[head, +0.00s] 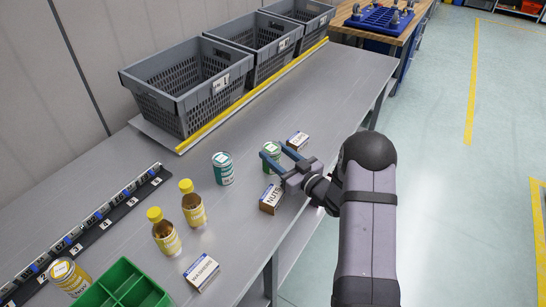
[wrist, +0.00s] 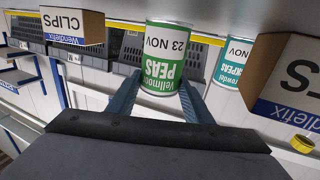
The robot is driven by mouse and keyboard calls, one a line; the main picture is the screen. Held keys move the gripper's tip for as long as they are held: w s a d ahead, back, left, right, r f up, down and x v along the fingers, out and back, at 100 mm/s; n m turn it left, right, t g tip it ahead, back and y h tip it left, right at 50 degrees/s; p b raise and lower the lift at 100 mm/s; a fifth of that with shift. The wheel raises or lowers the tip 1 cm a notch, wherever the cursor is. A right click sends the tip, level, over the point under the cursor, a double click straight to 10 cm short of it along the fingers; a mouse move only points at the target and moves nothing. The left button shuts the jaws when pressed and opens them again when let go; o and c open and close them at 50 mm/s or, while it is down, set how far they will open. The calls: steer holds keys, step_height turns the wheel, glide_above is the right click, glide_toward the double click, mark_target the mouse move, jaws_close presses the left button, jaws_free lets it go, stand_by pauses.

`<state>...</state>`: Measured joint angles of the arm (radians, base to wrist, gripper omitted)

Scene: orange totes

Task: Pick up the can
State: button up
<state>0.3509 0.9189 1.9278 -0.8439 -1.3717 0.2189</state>
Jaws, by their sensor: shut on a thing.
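A green-and-white can labelled PEAS (head: 272,158) is between the two fingers of my gripper (head: 273,151) near the middle of the grey bench. In the wrist view the peas can (wrist: 164,62) appears upside down, with "23 NOV" on its white band. My gripper (wrist: 160,92) is shut on it, one finger on each side. I cannot tell whether the can's base touches the bench. A teal can (head: 222,168) stands to the left, apart from my gripper; it also shows in the wrist view (wrist: 235,58).
A NUTS box (head: 269,200) and a CLIPS box (head: 298,140) stand close to my gripper. Two yellow-capped bottles (head: 193,208), a washers box (head: 201,271), a yellow can (head: 68,276) and a green divided tray (head: 128,287) are nearer. Grey crates (head: 190,108) line the back. The bench's far right is clear.

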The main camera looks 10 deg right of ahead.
steer(key=shift+r, duration=0.2)
step_height(320, 180, up, 10)
steer(key=shift+f+b, duration=0.15)
steer(key=shift+b, duration=0.6)
step_height(320, 180, up, 4)
steer(key=p, duration=0.3)
steer(key=shift+f, duration=0.25)
steer(key=shift+f, duration=0.1)
stand_by(0.3)
step_height(320, 180, down, 3)
steer(key=b, duration=0.3)
steer(key=shift+f, duration=0.2)
steer(key=shift+f+p, duration=0.4)
steer(key=shift+f, duration=2.45)
